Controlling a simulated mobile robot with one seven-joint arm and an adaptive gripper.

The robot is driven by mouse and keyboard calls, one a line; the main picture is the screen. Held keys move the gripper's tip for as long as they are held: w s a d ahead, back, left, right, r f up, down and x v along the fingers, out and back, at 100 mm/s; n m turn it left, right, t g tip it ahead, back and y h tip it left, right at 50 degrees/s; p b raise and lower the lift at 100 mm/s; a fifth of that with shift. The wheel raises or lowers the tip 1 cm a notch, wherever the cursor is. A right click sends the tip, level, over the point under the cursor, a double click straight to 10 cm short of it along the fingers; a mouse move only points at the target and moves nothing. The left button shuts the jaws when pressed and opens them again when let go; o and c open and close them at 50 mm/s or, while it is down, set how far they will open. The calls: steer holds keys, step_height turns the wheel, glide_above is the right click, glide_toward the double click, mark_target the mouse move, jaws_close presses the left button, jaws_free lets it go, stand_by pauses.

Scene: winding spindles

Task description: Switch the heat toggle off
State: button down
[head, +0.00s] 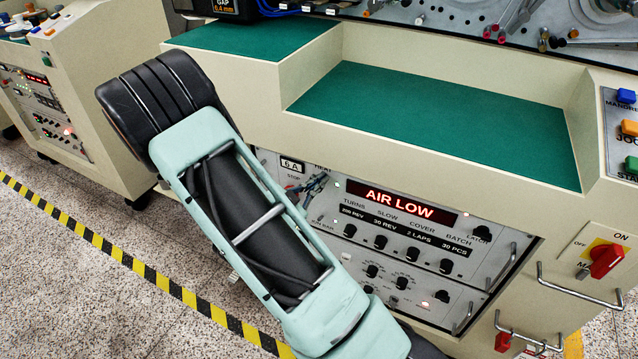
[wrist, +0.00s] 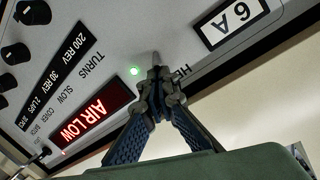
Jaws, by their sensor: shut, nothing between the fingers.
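The heat toggle (wrist: 156,58) shows in the wrist view as a small grey metal lever on the pale panel, partly hidden behind my fingertips. Its label is partly covered and only its first letters show. A lit green lamp (wrist: 134,71) is beside it. My gripper (wrist: 158,80) is shut and empty, with its tips right at the lever; I cannot tell whether they touch. In the head view my gripper (head: 315,187) is small, in front of the panel's upper left, and the lever cannot be made out there.
A red display (head: 397,204) reads AIR LOW, with several black knobs (head: 412,254) below it. A 6 A label (head: 292,165) is at the panel's upper left. A red rotary switch (head: 606,260) and metal handles are at right.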

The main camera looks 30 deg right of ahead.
steer(key=shift+a+f+b, duration=0.1)
steer(key=shift+f+b, duration=0.15)
steer(key=shift+b, duration=0.1)
steer(key=h+b, duration=0.1)
steer(key=b, duration=0.1)
steer(key=f+t+b, duration=0.1)
steer(key=b, duration=0.1)
steer(key=shift+s+a+f+h+b, duration=0.2)
steer(key=shift+s+h+b, duration=0.05)
steer(key=shift+h+b, duration=0.15)
steer(key=shift+r+p, duration=0.25)
steer(key=shift+p, duration=0.05)
steer(key=shift+a+f, duration=0.1)
steer(key=shift+f, duration=0.1)
